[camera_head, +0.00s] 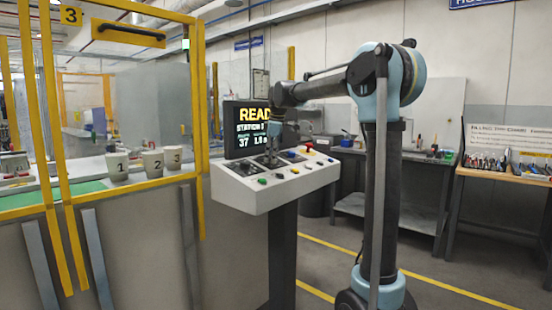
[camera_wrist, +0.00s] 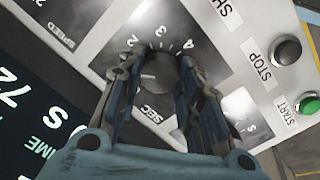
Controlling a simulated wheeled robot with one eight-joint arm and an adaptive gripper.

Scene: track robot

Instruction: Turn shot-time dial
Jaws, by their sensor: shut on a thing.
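The shot-time dial (camera_wrist: 162,75) is a dark round knob in the wrist view, on a metal plate with numbers around it and the label SEC. My gripper (camera_wrist: 158,82) reaches over the panel with a finger on each side of the knob and is shut on it. The control console (camera_head: 250,199) is a white sloped box on a dark post.
A STOP button (camera_wrist: 287,49) and green START button (camera_wrist: 309,106) lie to the right in the wrist view. A SPEED plate (camera_wrist: 60,18) is at upper left. Several coloured buttons line the console. A yellow-framed fence (camera_head: 200,100) and numbered cups (camera_head: 152,164) stand left.

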